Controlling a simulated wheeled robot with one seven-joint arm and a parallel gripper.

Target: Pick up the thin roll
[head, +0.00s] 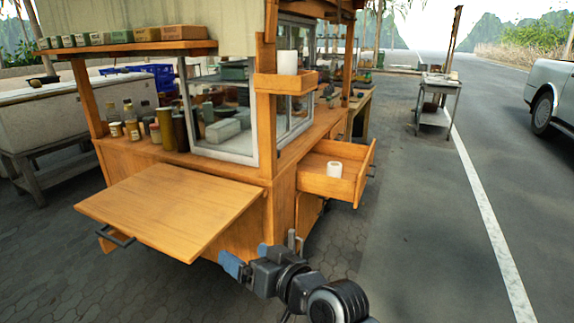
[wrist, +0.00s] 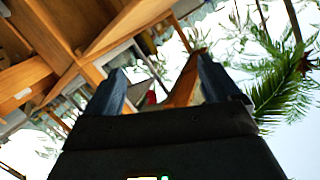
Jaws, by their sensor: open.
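Two white rolls show in the head view. One roll (head: 288,62) stands upright in a small wooden box shelf on the cart's corner post. The other roll (head: 334,170) stands in the open wooden drawer (head: 345,188) on the cart's right side and looks shorter. I cannot tell for sure which is the thin one. My gripper (head: 246,258) is low in front of the cart, below and apart from both rolls. In the wrist view my gripper (wrist: 162,85) is open, with nothing between its blue fingers. Neither roll can be made out there.
A wooden flap (head: 170,208) juts out from the cart's front, left of my gripper. A glass case (head: 225,115) and several jars stand on the counter. A metal side table (head: 437,103) and a parked car (head: 552,95) are further right. The pavement right of the drawer is clear.

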